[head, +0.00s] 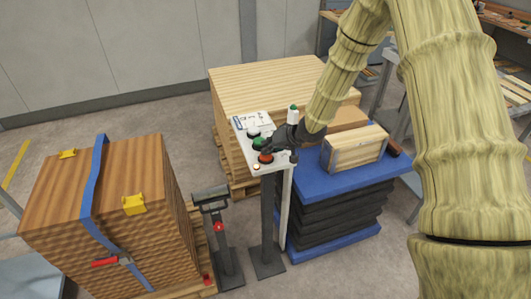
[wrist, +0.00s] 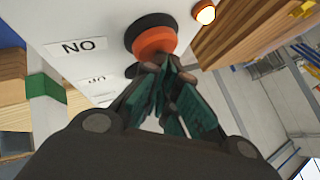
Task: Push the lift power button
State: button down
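A light control panel (head: 246,126) stands on a dark post and carries a white button (head: 253,132), a green button (head: 259,143) and a red button (head: 265,158). A small amber lamp (head: 256,167) sits at its near corner. In the wrist view the orange-red button (wrist: 152,40) has a black collar, with the lit lamp (wrist: 204,13) to its right and a "NO" label (wrist: 78,47) to its left. My gripper (wrist: 170,68) looks shut and empty, its fingertips right at the button's edge. I cannot tell whether they touch. No label naming lift power is readable.
A wooden stack (head: 268,85) stands behind the panel. A blue-topped lift (head: 310,185) bearing a wooden block is at right. A strapped wood stack (head: 120,180) and a display post (head: 212,198) are at left. Bare floor lies behind the strapped stack.

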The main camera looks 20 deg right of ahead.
jog(key=shift+r+p, duration=0.8)
jog(key=shift+p, duration=0.3)
notch_tip(320, 180, up, 4)
jog(key=p, duration=0.4)
jog(key=shift+r, duration=0.15)
